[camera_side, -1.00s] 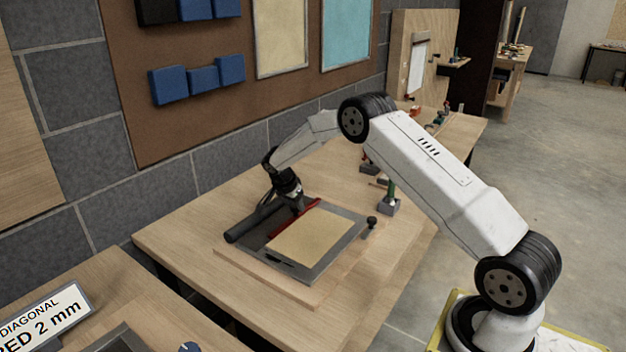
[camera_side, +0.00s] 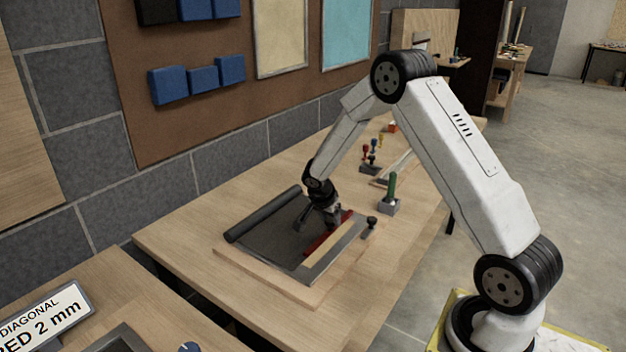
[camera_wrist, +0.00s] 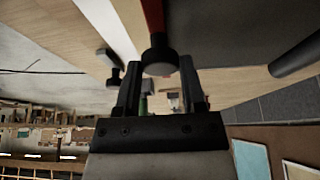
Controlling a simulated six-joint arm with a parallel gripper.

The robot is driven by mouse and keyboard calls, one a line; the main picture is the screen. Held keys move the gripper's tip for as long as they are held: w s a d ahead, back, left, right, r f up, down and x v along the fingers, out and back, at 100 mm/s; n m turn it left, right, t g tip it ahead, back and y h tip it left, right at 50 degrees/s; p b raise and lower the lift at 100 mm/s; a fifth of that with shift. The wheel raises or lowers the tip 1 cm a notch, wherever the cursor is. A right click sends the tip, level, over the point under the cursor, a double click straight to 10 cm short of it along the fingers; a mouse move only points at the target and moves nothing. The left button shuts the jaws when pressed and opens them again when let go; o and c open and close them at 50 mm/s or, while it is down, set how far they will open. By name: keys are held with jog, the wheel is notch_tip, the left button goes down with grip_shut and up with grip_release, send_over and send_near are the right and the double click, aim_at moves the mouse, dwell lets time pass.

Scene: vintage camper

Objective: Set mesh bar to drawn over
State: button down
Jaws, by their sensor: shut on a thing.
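The red mesh bar (camera_side: 318,246) lies across the framed panel on the bench, toward its right side. Dark mesh (camera_side: 275,237) stretches from the black roller (camera_side: 262,214) at the left to the bar. A strip of tan panel (camera_side: 336,244) is uncovered beyond the bar. My gripper (camera_side: 332,224) is down at the bar. In the wrist view my gripper (camera_wrist: 160,78) is shut on the round black knob (camera_wrist: 159,57) at the end of the red bar (camera_wrist: 152,14). The knob is mostly hidden in the side view.
A small black knob (camera_side: 371,222) stands at the frame's right edge. A green-handled tool in a grey block (camera_side: 389,204) stands just beyond it. Several small coloured-handled tools (camera_side: 370,156) stand farther back. The bench front (camera_side: 350,300) is clear.

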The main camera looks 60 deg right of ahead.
aim_at(346, 242)
jog(key=shift+s, duration=2.8)
jog(key=shift+c, duration=0.9)
grip_release()
jog(key=v, duration=0.8)
jog(key=shift+a, duration=0.1)
